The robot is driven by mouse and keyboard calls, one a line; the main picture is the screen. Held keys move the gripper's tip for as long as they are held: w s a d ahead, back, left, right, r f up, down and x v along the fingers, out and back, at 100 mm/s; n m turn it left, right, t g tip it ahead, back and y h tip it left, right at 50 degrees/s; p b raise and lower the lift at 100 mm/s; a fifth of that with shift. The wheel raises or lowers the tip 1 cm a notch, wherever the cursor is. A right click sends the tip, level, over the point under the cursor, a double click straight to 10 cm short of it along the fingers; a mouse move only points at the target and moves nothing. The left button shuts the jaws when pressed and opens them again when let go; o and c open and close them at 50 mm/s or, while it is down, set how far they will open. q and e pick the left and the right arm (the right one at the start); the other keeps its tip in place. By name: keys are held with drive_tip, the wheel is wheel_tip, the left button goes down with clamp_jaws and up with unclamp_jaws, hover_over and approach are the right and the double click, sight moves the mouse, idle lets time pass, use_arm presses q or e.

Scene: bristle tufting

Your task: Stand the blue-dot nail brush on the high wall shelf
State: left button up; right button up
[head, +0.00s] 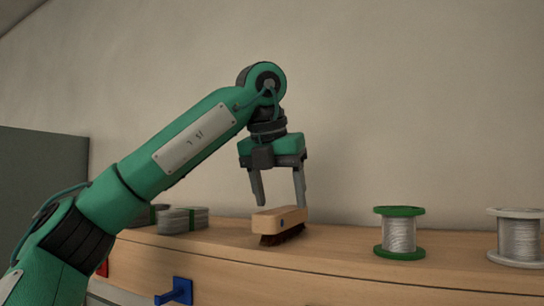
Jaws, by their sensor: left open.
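A brush (278,220) with a pale wooden back and dark brown bristles stands bristles down on a long wooden shelf (340,256). A small dark dot shows on its wooden side; its colour is too small to tell. My left gripper (282,203) points down right above the brush, open, with one finger on each side in the picture. The right fingertip overlaps or reaches the far end of the brush back; I cannot tell if it touches. Nothing is held between the fingers. My right gripper is not in view.
A green-rimmed spool (400,233) of silvery wire and a pale-rimmed spool (518,238) stand to the right. Grey bundles (184,219) lie at the left behind my arm. A blue hook (176,291) juts from the front. Shelf between brush and green spool is clear.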

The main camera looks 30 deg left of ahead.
use_arm(q)
drive_tip(key=v, duration=0.9)
drive_tip(key=shift+b, duration=0.3)
drive_tip(key=shift+f, duration=0.1)
